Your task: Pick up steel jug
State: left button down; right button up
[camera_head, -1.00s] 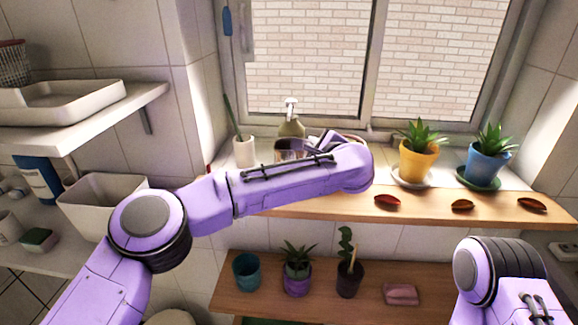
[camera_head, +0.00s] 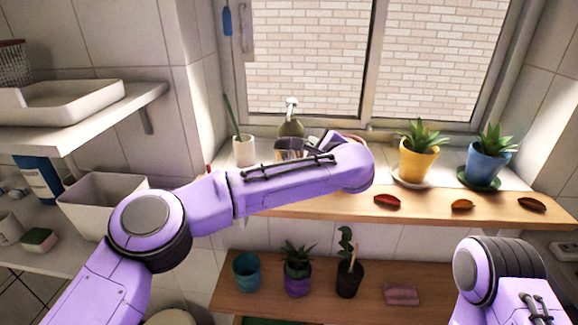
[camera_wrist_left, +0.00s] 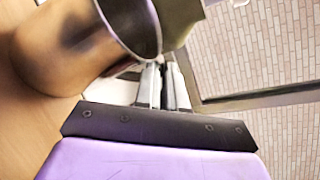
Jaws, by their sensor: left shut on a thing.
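The steel jug (camera_head: 289,146) stands at the back of the window ledge, partly hidden behind my left forearm. In the left wrist view the jug (camera_wrist_left: 70,45) is large and shiny at the upper left, with its open rim facing the camera. My left gripper (camera_wrist_left: 163,82) is shut at the jug's near side. Its fingertips meet close to the rim, and the exact part they grip is hard to make out. In the head view the gripper is mostly hidden by my wrist. My right forearm shows at the lower right, but its gripper does not.
A soap bottle (camera_head: 291,128) stands right behind the jug. A white cup (camera_head: 244,151) with a green stem is to its left. A yellow pot (camera_head: 418,160) and a blue pot (camera_head: 486,164) stand to the right. Dried leaves lie on the wooden shelf edge (camera_head: 420,207).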

dwell(0.4)
pick_arm(q)
jog(key=f+b+v, duration=0.1)
jog(key=b+v, duration=0.8)
jog(key=v, duration=0.9)
jog(key=shift+s, duration=0.25)
jog(key=shift+r, duration=0.1)
dwell(1.2)
